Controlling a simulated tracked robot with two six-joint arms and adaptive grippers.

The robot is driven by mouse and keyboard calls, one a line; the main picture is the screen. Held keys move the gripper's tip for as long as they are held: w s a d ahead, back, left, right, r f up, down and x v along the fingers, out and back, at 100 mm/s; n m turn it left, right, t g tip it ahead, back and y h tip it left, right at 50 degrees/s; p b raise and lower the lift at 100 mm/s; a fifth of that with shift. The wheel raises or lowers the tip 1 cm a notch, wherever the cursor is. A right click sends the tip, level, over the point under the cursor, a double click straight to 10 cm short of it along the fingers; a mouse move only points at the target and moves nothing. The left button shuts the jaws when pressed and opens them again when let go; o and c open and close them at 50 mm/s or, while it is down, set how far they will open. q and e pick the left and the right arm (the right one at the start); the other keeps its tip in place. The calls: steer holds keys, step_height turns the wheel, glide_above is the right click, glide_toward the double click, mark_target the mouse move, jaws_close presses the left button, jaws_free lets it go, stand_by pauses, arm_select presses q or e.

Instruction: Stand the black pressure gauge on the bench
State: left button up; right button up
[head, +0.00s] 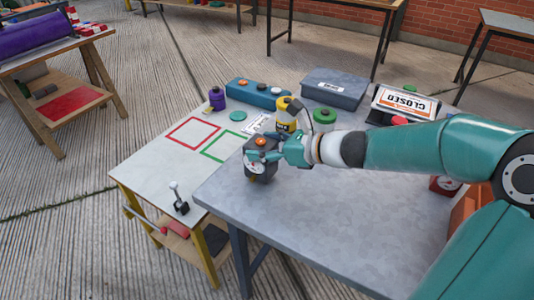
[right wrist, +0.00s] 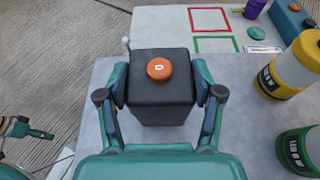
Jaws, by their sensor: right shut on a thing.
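The black pressure gauge (head: 262,172) is a dark box with an orange cap on top and a pale dial low on its front. It is upright at the left part of the grey bench (head: 320,225); whether its base touches the top I cannot tell. My right gripper (head: 266,156) is shut on it. In the right wrist view, the fingers of my right gripper (right wrist: 161,90) press both sides of the gauge (right wrist: 160,108), with the orange cap up. Part of my left gripper (right wrist: 30,132) shows at the left edge of that view; its jaws are unclear.
A white side table (head: 150,170) with red and green outlined squares adjoins the bench's left side. A yellow canister (head: 286,123), a green-capped one (head: 324,120), a blue-grey case (head: 335,88) and a CLOSED sign (head: 407,103) stand behind. The bench's front middle is clear.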

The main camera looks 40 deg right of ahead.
steer(key=shift+f, duration=0.5)
steer(key=o, duration=1.5)
steer(key=shift+s+d+r, duration=0.2)
steer(key=shift+s+d, duration=0.05)
steer(key=shift+s, duration=0.15)
steer(key=p+v, duration=0.1)
steer(key=v, duration=1)
steer(key=shift+p, duration=0.4)
steer(key=shift+s+a, duration=0.1)
